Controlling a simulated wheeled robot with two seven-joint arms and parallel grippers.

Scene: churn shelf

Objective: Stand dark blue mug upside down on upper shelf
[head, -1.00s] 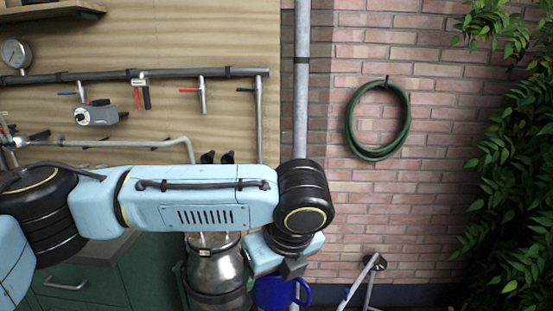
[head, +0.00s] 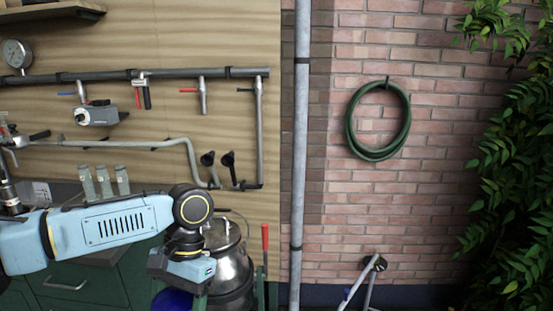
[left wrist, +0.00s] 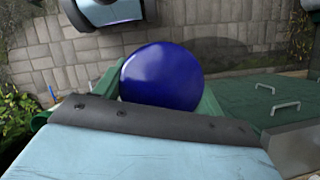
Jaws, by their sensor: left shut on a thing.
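The dark blue mug (head: 172,300) shows at the bottom edge of the head view, cut off by the frame and partly covered by my left gripper (head: 188,287). That gripper points down and is shut on the mug. In the left wrist view the mug (left wrist: 162,76) is a smooth, rounded blue shape just beyond the gripper's dark edge. Its handle and opening are hidden, so I cannot tell which way up it is. A wooden shelf (head: 55,10) shows at the top left of the head view, high above the gripper. My right gripper is not in view.
A metal churn (head: 232,268) stands just right of my left gripper. Glass bottles (head: 104,182) stand on the counter behind my arm. Pipes with valves (head: 150,74) run along the wooden wall, and a vertical pipe (head: 301,150) stands further right. Green cabinets (left wrist: 255,98) show in the wrist view.

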